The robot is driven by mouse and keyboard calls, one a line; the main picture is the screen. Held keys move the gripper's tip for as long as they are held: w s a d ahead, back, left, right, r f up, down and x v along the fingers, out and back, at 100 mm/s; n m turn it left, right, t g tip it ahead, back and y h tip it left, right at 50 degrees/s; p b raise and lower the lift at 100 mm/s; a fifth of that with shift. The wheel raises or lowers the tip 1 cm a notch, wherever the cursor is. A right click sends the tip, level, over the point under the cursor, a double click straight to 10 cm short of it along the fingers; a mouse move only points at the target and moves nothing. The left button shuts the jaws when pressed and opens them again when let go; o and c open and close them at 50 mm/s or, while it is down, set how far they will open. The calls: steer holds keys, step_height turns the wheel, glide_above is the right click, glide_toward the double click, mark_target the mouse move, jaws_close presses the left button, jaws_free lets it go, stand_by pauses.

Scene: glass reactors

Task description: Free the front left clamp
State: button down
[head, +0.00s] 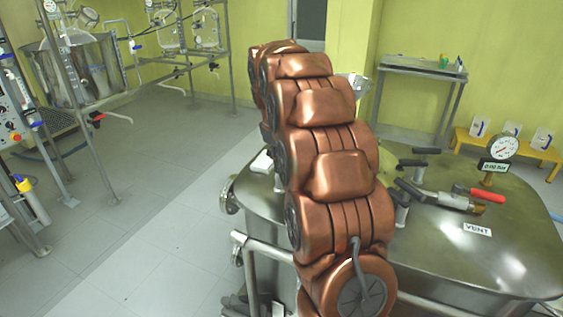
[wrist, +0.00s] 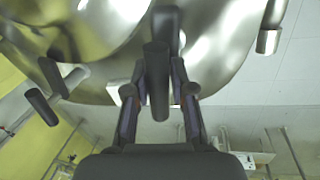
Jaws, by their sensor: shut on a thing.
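My gripper (wrist: 159,94) is shut on a dark clamp handle (wrist: 157,65) in the wrist view, one finger on each side of it. The handle stands in front of the shiny metal vessel (wrist: 225,45); its lower end and the clamp's metal part are hidden. In the head view my copper-coloured arm reaches over the steel vessel (head: 460,250) and hides the gripper and the held clamp. Other dark-handled clamps show on the lid, one at the back (head: 427,151) and one just right of my arm (head: 408,190).
The lid carries a pressure gauge (head: 501,150), a red-handled valve (head: 488,193) and a VENT label (head: 477,229). More clamp handles (wrist: 40,106) show at left in the wrist view. The floor (head: 150,210) at left is clear.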

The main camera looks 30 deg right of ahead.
steer(key=m+b, duration=0.1)
steer(key=m, duration=0.3)
steer(key=shift+m+g, duration=0.3)
steer(key=shift+g, duration=0.1)
steer(key=shift+a+m+g+b, duration=0.15)
steer(key=shift+m+g+b, duration=0.25)
steer(key=shift+m, duration=1.4)
steer(key=c, duration=1)
jaws_free()
steer(key=shift+r, duration=0.15)
steer(key=r, duration=0.3)
steer(key=a+r, duration=0.1)
steer(key=r, duration=0.1)
steer(key=shift+w+r, duration=0.3)
steer(key=shift+a+r, duration=0.2)
steer(key=shift+r, duration=0.55)
